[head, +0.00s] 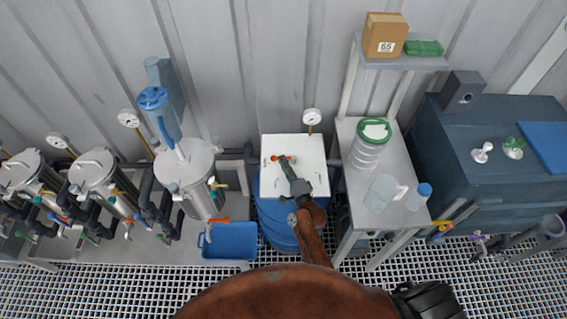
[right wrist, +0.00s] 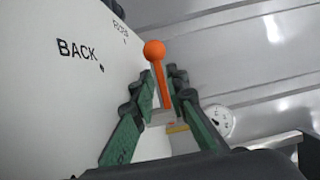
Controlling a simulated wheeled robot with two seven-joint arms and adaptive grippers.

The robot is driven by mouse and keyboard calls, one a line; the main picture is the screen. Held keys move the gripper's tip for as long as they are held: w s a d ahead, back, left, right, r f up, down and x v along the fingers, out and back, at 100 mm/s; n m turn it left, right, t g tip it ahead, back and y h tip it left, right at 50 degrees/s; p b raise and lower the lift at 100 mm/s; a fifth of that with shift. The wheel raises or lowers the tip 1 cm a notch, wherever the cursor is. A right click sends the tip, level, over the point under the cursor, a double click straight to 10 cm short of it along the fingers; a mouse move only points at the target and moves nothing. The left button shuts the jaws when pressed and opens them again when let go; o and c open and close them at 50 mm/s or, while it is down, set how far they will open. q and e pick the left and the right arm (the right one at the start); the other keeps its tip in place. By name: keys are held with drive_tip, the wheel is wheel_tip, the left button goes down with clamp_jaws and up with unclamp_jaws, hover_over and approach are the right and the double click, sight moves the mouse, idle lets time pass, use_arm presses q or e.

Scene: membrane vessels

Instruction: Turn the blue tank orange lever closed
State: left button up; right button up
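The blue tank (head: 273,222) stands at the middle, with a white panel (head: 309,150) above it. The orange lever (head: 278,158) is at the panel's upper left, partly hidden by my right gripper (head: 284,164). In the right wrist view the orange lever (right wrist: 159,70) is a tapered stick with a round ball end, rising from a pale base. The green fingers of my right gripper (right wrist: 168,95) stand apart on either side of the lever. A gap shows by the lever, and I cannot tell whether a finger touches it. My left gripper is not in view.
The white panel carries the word BACK (right wrist: 78,50). A round gauge (head: 312,117) stands behind it. A grey table (head: 345,215) with a green-lidded jar (head: 368,145) is close on the right. A blue tray (head: 229,242) and a steel vessel (head: 187,175) are on the left.

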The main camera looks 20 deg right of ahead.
drive_tip(key=shift+w, duration=0.15)
drive_tip(key=shift+c, duration=0.2)
clamp_jaws()
drive_tip(key=shift+a+f, duration=0.1)
idle(0.4)
